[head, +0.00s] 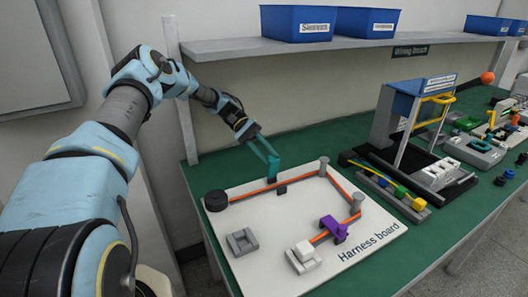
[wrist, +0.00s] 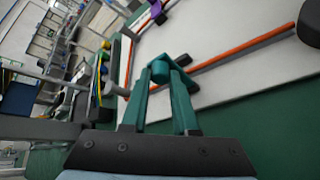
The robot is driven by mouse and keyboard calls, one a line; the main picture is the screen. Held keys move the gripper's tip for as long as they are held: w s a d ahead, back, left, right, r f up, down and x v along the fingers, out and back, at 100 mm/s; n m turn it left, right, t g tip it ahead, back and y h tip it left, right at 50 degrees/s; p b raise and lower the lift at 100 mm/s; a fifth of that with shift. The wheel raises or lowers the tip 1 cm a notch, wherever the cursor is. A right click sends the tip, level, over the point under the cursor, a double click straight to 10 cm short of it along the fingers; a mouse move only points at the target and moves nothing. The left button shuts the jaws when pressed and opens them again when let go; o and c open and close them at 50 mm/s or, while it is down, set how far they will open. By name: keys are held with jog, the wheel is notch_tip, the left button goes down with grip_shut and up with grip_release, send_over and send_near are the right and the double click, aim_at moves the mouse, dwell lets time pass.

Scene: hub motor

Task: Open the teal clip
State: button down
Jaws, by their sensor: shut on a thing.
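The teal clip (head: 273,170) stands upright at the back edge of the white harness board (head: 240,195), beside the orange cable. A small black block (head: 282,189) sits on the cable close to it. My gripper (head: 270,153) reaches down from above and is shut on the upper part of the clip. In the wrist view, my gripper's long teal fingers (wrist: 160,85) close around the teal clip (wrist: 160,70). The similar colours make the exact contact hard to see. The orange cable (wrist: 230,62) runs past the fingertips.
A purple clip (head: 333,228) sits over the cable at the front. Grey posts (head: 323,166), a black round part (head: 216,200) and grey holders (head: 242,241) stand on the board. A blue-topped stand (head: 405,100) is to the right. A shelf (head: 300,46) runs above.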

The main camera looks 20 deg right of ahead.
jog(key=shift+w+f+g+b, duration=0.25)
jog(key=shift+w+g+b, duration=0.05)
jog(key=shift+g+b, duration=0.1)
jog(key=shift+r, duration=0.1)
jog(key=c, duration=0.7)
grip_release()
jog(key=shift+r, duration=0.1)
